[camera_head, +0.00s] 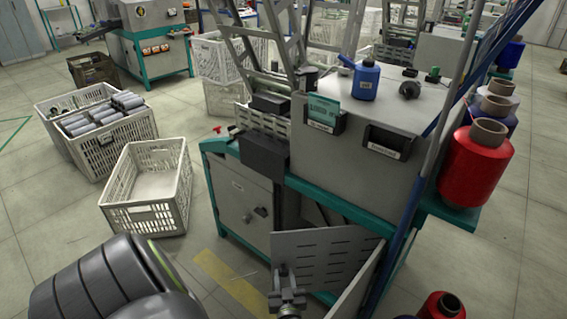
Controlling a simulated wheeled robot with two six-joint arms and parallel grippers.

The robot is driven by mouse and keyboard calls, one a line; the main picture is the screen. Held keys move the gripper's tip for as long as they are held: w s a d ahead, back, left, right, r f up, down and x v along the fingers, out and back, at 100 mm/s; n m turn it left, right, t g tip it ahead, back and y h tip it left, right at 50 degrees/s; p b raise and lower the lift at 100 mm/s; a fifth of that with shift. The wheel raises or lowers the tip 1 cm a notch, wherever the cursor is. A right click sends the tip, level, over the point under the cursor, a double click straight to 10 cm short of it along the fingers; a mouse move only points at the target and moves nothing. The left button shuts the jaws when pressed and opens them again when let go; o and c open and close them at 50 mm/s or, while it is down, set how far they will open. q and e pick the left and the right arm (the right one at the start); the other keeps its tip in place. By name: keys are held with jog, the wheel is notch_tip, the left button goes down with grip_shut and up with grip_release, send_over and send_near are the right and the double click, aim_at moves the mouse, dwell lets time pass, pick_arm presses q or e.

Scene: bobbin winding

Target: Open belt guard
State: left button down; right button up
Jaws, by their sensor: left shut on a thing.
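The belt guard (325,258) is a grey slotted panel low on the front of the winding machine (340,135). It stands swung out from the machine, with a dark gap behind its upper edge. My left gripper (287,292) is at the lower left part of the guard, shut on it. The gripped spot is hidden by the fingers. My left arm comes in from the lower left. My right gripper is not in view.
A grey cabinet door (240,200) is left of the guard. An empty white crate (150,185) and a crate of grey bobbins (97,130) stand on the floor at left.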

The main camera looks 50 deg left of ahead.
aim_at(283, 247)
pick_arm(q)
jog(key=shift+d, duration=0.1)
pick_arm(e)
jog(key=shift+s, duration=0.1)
pick_arm(q)
jog(key=c, duration=1.1)
grip_release()
jog(key=shift+f, duration=0.1)
jog(key=shift+r, duration=0.3)
notch_tip(283, 247, up, 2)
jog(key=shift+r+p, duration=0.1)
jog(key=shift+p, duration=0.85)
notch_tip(283, 247, up, 6)
jog(key=p, duration=0.4)
jog(key=shift+r, duration=0.15)
jog(key=shift+r+p, duration=0.35)
jog(key=shift+r, duration=0.15)
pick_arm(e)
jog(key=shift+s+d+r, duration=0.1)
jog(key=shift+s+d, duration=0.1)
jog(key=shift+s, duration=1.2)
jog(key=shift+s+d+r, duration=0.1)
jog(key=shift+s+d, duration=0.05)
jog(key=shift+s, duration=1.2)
